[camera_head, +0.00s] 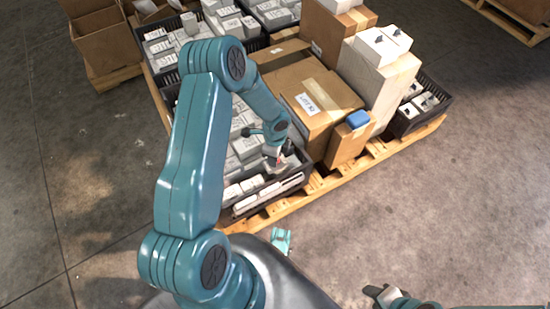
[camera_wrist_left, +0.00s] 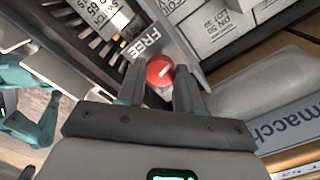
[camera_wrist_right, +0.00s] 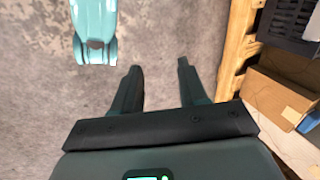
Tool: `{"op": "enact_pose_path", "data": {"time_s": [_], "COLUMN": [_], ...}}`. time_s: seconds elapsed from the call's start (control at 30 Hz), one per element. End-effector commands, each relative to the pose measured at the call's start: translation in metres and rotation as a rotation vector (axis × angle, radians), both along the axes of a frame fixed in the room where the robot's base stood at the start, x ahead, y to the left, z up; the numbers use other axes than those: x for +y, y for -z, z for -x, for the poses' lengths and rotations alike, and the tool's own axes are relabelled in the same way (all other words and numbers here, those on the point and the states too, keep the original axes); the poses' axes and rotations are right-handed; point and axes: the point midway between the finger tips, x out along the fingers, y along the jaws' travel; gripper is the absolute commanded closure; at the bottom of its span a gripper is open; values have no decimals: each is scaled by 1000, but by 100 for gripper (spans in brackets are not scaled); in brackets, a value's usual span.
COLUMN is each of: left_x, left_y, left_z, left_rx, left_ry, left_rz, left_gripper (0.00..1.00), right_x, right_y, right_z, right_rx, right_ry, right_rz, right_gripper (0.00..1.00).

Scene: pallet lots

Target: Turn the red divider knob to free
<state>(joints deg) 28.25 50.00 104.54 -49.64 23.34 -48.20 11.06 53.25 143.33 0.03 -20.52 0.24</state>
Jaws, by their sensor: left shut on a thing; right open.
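The red divider knob (camera_wrist_left: 160,70) is round with a pale line across its face. It sits between the fingers of my left gripper (camera_wrist_left: 159,84), which is shut on it. A plate marked FREE (camera_wrist_left: 146,42) lies just above the knob. In the head view my left gripper (camera_head: 279,158) reaches down to the near end of the black crate, and mostly hides the knob there. My right gripper (camera_head: 378,293) is low in the head view, away from the pallet. In the right wrist view it is open and empty over the concrete floor.
The black crate (camera_head: 273,196) holds several grey and white labelled boxes and stands on a wooden pallet (camera_head: 340,183). Brown cartons (camera_head: 318,105) and a tall box stand beside it, with a blue item (camera_head: 358,119) on one. The floor at right is clear.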

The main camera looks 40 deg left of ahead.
Motion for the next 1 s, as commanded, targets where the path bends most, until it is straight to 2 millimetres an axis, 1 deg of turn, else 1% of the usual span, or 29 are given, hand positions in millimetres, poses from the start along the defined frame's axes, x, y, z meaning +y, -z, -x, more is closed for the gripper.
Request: {"op": "enact_pose_path", "data": {"time_s": [0.03, 0.37, 0.7, 1.0], "left_x": [0, 0, 0, 0], "left_y": [3, 3, 3, 2], "left_z": [-1, 0, 1, 1], "left_rx": [-2, -1, 1, 2], "left_ry": [-43, -358, -665, -860], "left_rz": [-1, 0, 0, -1], "left_gripper": [95, 95, 95, 95], "right_x": [-1, -5, -8, -11], "right_y": [7, 30, 55, 69], "right_z": [-1, -6, -24, -36], "right_rx": [-2, -10, -72, -112], "right_ry": [4, 22, 27, 33], "right_rz": [0, 4, 15, 23], "right_gripper": [57, 57, 57, 57]}}
